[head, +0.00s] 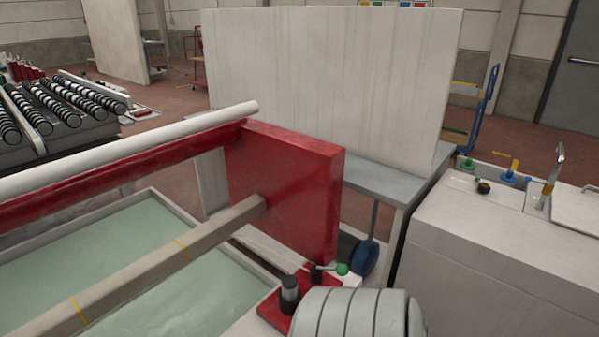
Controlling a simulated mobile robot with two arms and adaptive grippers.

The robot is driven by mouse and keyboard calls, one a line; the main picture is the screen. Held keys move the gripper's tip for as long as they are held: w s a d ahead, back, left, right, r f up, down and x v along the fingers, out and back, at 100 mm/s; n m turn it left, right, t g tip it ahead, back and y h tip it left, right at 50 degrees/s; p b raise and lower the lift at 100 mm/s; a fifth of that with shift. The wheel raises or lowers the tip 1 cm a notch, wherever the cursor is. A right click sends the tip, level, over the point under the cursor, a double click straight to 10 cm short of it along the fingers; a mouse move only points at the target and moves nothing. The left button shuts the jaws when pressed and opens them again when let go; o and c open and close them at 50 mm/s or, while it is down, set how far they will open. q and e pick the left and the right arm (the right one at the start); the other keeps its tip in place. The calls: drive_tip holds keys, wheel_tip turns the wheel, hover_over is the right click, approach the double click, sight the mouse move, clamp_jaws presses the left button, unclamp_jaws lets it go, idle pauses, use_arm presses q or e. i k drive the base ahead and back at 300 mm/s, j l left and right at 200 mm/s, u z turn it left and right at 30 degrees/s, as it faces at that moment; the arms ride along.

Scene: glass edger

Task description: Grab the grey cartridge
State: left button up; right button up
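A light grey ribbed cylinder (349,314) lies at the bottom edge of the head view, cut off by the frame. I cannot tell whether it is the grey cartridge. A small dark grey cylinder (290,292) stands upright just left of it on a red base. Neither of my grippers shows in the head view, so their state is hidden.
A green-knobbed lever (342,269) is beside the dark cylinder. A red end plate (290,185) and beam (150,265) span a tray of greenish liquid (145,240). A sink counter (500,265) stands right. A large pale panel (330,75) rests on a grey table (385,185).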

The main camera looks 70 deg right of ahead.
sight(290, 283)
drive_tip(key=k+l+z, duration=0.2)
drive_tip(key=z, duration=0.25)
drive_tip(key=k+l+z, duration=0.1)
drive_tip(key=l+z, duration=0.35)
drive_tip(key=j+z, duration=0.1)
drive_tip(key=z, duration=0.75)
